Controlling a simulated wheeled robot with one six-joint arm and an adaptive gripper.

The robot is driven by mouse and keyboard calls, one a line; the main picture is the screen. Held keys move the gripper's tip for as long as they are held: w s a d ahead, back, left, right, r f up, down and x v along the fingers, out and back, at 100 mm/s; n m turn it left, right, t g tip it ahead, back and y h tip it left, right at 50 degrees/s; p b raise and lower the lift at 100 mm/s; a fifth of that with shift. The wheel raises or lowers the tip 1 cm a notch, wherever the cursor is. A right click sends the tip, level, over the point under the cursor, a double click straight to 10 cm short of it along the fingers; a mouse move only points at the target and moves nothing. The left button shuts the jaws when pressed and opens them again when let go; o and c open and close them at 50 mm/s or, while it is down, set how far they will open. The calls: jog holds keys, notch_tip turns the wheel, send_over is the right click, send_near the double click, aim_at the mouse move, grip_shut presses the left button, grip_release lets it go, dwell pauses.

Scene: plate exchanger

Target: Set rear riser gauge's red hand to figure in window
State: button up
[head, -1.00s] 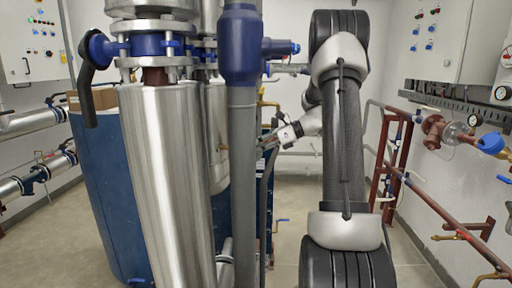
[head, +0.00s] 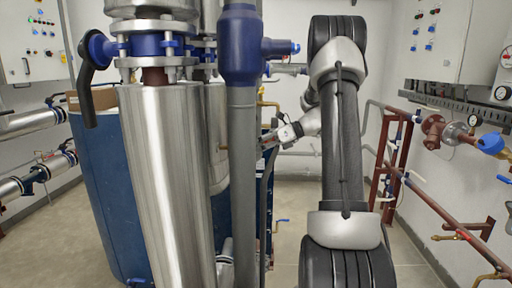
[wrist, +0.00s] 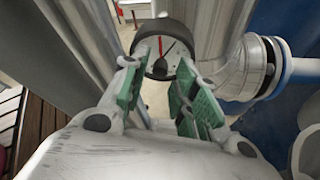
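In the wrist view a round gauge (wrist: 163,60) with a thick black rim and pale face is at the top centre, just ahead of my gripper (wrist: 156,75). A red hand (wrist: 168,49) and a dark hand show on its face. The figures and any figure window are too small to read. My two green-padded fingers are apart, with the tips near the left and right of the gauge's lower rim. I cannot tell whether they touch it. In the head view my gripper (head: 268,141) is small and partly hidden by the grey vertical pipe, and the gauge cannot be made out.
A silver pipe elbow (wrist: 247,68) with a blue flange is close right of my fingers in the wrist view. In the head view a large silver pipe (head: 168,190) and a grey pipe (head: 243,180) stand left of my arm. Floor shows clear behind.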

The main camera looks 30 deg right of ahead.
jog(key=shift+d+r, duration=0.1)
jog(key=v, duration=1.1)
jog(key=shift+s+d, duration=0.2)
jog(key=shift+d, duration=0.15)
